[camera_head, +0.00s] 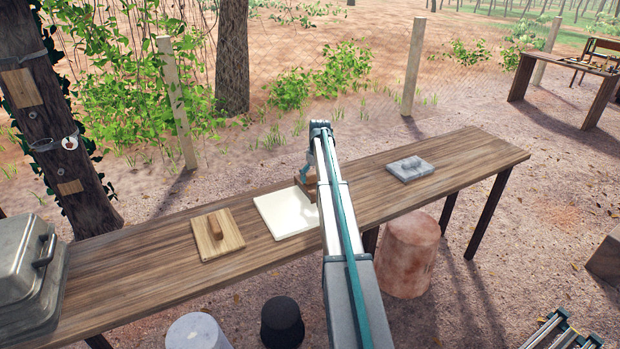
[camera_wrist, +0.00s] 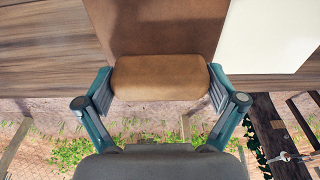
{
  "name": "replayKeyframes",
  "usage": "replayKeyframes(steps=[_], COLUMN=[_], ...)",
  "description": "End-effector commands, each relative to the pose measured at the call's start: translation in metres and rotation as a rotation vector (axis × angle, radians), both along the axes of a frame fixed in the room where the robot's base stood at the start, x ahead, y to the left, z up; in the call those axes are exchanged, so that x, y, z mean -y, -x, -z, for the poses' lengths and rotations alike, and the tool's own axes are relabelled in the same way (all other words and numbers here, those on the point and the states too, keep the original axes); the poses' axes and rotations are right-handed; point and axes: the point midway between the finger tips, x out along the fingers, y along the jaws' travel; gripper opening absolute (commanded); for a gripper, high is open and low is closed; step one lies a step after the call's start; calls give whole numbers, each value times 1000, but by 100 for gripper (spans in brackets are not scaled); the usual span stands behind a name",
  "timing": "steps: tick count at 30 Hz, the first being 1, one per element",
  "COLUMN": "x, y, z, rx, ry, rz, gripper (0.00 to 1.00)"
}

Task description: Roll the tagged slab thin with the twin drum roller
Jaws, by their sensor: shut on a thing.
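A flat white slab (camera_head: 285,212) lies on the wooden table, left of my arm. Its edge also shows at the top right of the wrist view (camera_wrist: 270,35). I see no tag on it. My gripper (camera_head: 308,176) is shut on the handle of a brown block (camera_wrist: 155,28). In the wrist view its fingers (camera_wrist: 161,85) clasp both ends of the rounded handle. The block (camera_head: 309,190) is at the slab's far right side in the head view; I cannot tell whether it touches the slab or the table. I cannot make out a twin drum roller for certain.
On the table (camera_head: 140,270) are a wooden board with a handle (camera_head: 217,240) at left, a grey ridged plate (camera_head: 410,168) at right, and a metal case (camera_head: 25,285) at the left end. Stumps (camera_head: 408,255) stand in front. Table space right of the grey plate is clear.

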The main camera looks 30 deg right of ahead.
Motion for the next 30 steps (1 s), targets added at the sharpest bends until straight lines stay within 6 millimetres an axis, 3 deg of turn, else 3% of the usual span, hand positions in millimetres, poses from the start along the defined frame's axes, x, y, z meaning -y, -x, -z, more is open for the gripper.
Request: replayKeyframes(steps=[17,30], x=[28,-1], y=[2,0], z=[1,2], rx=[-1,0], ry=[-1,-1], rz=[0,-1], gripper=[61,61])
